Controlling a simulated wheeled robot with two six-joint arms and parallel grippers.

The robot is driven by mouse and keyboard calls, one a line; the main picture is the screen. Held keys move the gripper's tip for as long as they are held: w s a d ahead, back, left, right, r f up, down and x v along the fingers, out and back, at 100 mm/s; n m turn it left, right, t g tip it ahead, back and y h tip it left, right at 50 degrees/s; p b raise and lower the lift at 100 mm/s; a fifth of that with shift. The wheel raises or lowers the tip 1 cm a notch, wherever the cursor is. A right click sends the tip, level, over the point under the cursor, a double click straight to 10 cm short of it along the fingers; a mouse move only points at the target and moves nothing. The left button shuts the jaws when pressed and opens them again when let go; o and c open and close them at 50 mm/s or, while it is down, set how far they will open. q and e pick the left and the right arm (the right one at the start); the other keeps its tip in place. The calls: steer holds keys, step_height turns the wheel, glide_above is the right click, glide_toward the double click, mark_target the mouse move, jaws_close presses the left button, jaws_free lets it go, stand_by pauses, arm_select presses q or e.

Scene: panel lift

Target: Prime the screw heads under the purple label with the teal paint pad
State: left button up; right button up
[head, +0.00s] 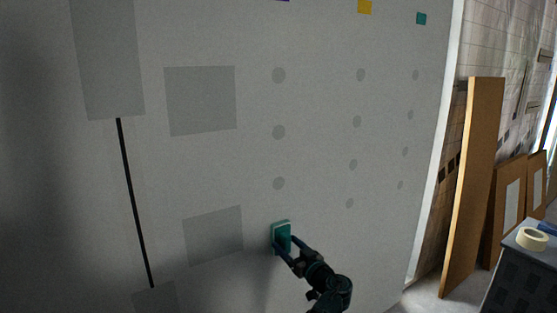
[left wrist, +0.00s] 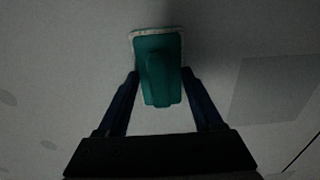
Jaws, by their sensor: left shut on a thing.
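The teal paint pad (head: 281,237) is at the lower middle of the grey wall panel (head: 320,40). My left gripper (head: 284,248) is shut on it. In the left wrist view the pad (left wrist: 158,65) sits between the fingers (left wrist: 160,85), its pale edge towards the panel; I cannot tell whether it touches. The purple label (head: 281,0) is cut by the top edge of the head view. Below it run round grey spots, upper (head: 279,76), middle (head: 279,132) and lower (head: 279,183). The pad is below the lower spot and hides the panel behind it. My right gripper is out of view.
A yellow label (head: 364,7) and a teal label (head: 421,18) top other spot columns. Larger grey patches (head: 200,100) and a black line (head: 133,200) mark the panel's left. Brown boards (head: 474,180) and a dark cabinet with a tape roll (head: 532,239) stand right.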

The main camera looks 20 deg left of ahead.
arm_select(q)
steer(key=shift+w+a, duration=0.15)
steer(key=shift+a, duration=0.05)
stand_by(0.5)
steer(key=shift+r, duration=0.2)
step_height(320, 180, up, 5)
steer(key=p, duration=0.5)
steer(key=shift+r+p, duration=0.2)
steer(key=shift+p, duration=0.15)
step_height(320, 180, up, 17)
steer(key=p, duration=1.7)
steer(key=shift+r, duration=0.1)
step_height(320, 180, up, 11)
steer(key=p, duration=1.1)
steer(key=shift+r, duration=0.1)
